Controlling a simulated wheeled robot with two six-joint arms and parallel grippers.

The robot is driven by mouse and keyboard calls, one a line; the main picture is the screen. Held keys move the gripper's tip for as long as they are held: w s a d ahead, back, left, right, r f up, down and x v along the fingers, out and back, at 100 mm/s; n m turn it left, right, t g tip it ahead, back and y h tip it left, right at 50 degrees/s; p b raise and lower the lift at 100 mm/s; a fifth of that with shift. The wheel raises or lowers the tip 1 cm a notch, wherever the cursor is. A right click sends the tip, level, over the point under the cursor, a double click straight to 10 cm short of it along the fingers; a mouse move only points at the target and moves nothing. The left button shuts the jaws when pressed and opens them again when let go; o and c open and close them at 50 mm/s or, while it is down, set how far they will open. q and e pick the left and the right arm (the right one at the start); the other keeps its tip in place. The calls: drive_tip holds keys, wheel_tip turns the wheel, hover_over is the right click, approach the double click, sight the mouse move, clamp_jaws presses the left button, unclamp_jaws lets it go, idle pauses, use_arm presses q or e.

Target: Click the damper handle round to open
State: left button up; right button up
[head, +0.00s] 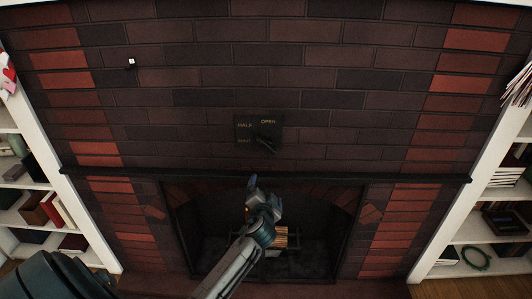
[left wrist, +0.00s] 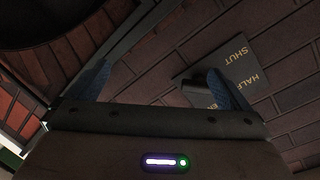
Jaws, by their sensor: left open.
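The dark damper plate (head: 245,127) is on the brick wall above the fireplace opening, marked HALF, OPEN and a dim third word. The black damper handle (head: 265,143) sits at its lower right; where it points is hard to tell. My left gripper (head: 251,186) is open and empty, below the plate in front of the firebox. In the left wrist view the plate (left wrist: 248,58) appears tilted, with SHUT and HALF readable. There the handle (left wrist: 195,85) shows near the right-hand blue finger, which partly covers the plate; contact cannot be told. My right gripper is not in view.
A dark mantel ledge (head: 120,173) runs below the plate, above the firebox with its grate and logs (head: 281,238). White bookshelves stand at the left (head: 75,212) and right (head: 447,205). A small white tag (head: 131,62) is high on the wall. The bricks around the plate are clear.

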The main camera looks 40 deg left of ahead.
use_arm(q)
drive_tip(key=t+y, duration=0.1)
drive_tip(key=y, duration=0.1)
approach(266, 147)
drive_tip(key=s, duration=0.1)
drive_tip(key=shift+n, duration=0.4)
drive_tip(key=p+x, duration=0.1)
drive_tip(key=x, duration=0.3)
drive_tip(key=p+x, duration=0.1)
drive_tip(key=x, duration=0.3)
drive_tip(key=shift+w+p, duration=0.4)
drive_tip(key=shift+w, duration=0.05)
drive_tip(key=shift+w+a, duration=0.35)
drive_tip(key=shift+w, duration=0.25)
drive_tip(key=shift+c, duration=0.2)
drive_tip(key=c, duration=0.9)
drive_tip(key=shift+o, duration=0.2)
